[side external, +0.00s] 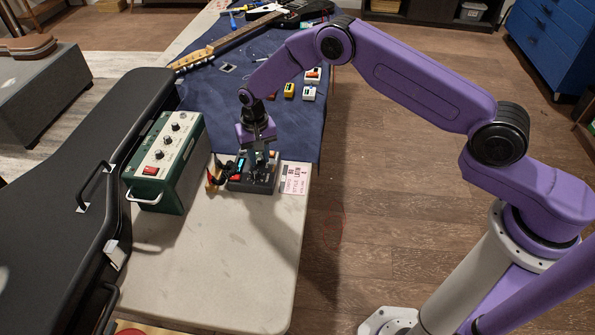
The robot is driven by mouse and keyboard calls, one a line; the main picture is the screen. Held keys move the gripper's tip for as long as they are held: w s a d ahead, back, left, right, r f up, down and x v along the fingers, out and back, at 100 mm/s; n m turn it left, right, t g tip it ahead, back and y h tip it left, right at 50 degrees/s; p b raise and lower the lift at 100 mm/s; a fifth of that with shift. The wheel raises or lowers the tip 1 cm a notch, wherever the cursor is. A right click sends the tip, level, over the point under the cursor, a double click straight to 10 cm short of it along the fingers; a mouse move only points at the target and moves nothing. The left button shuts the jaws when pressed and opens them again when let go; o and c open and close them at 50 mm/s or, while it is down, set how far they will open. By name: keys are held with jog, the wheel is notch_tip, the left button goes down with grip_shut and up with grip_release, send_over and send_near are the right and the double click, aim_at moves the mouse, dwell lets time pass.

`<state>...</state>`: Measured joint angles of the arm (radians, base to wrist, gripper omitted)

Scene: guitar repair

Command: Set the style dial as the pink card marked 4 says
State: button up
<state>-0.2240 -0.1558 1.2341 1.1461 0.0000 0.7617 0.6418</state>
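A small dark device (262,187) with knobs and a lit blue-green display sits on the pale table by the cloth's edge. My gripper (260,172) points down over it, with its fingertips at or just above its top face. The gripper and its shadow hide much of the panel, so I cannot make out the style dial or its setting, nor whether the fingers are apart or closed. The pink card (295,181) lies flat just right of the device. Its small print seems to include "STYLE LATIN", but I cannot read all of it.
A green amplifier (163,165) with knobs stands left of the device. A black guitar case (75,205) lies further left. Several small pedals, including a yellow one (289,90), and a guitar (245,35) lie on the blue cloth (205,90). The table's front (215,265) is clear.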

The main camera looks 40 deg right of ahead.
jog(key=c, duration=0.5)
jog(key=m, duration=0.5)
jog(key=shift+m, duration=0.4)
jog(key=m, duration=0.6)
jog(key=o, duration=0.5)
jog(key=shift+r, duration=3.5)
